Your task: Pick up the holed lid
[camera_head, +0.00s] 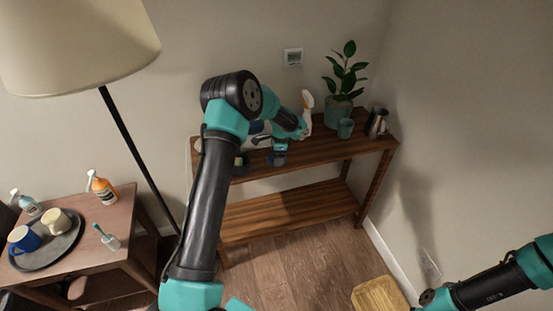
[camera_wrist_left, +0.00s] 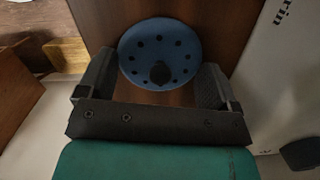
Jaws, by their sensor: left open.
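My left gripper (camera_wrist_left: 157,64) is open, with one finger on each side of the lid's lower part. I cannot tell whether the fingers touch it. In the head view my left arm reaches over the wooden shelf, and I cannot make out the lid or the gripper's fingers there. My right arm enters at lower right, its gripper out of view.
The shelf (camera_head: 330,147) also holds a spray bottle (camera_head: 308,112), a potted plant (camera_head: 338,112), a green cup (camera_head: 345,128) and a metal jug (camera_head: 377,123). A side table (camera_head: 115,215) with a tray (camera_head: 68,248) and a floor lamp (camera_head: 75,45) stand at left. A wooden stool (camera_head: 380,295) is below.

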